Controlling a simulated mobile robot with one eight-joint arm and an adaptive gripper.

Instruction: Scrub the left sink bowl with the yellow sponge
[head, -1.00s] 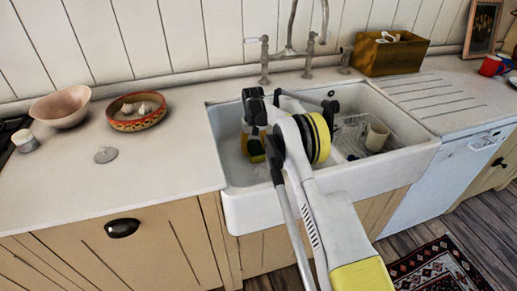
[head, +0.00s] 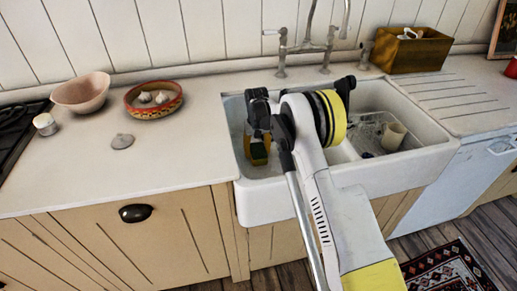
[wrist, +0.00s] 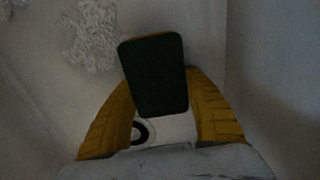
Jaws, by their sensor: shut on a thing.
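The yellow sponge (wrist: 153,76) shows its dark green face and a thin yellow edge in the wrist view. My gripper (wrist: 160,85) has its two yellow fingers shut on it, one on each side. In the head view the sponge (head: 259,151) is low inside the left sink bowl (head: 238,122), partly hidden by my wrist. The wrist view shows the pale bowl floor, a round drain (wrist: 140,131) behind the sponge and a white lacy patch (wrist: 96,36) at upper left. I cannot tell whether the sponge touches the bowl.
The right bowl holds a wire rack (head: 365,133) and a cream mug (head: 393,136). A tap (head: 305,48) stands behind the sink. A pink bowl (head: 82,93), a patterned dish (head: 153,100) and a grey lid (head: 122,141) are on the left counter. A wooden box (head: 412,52) stands at right.

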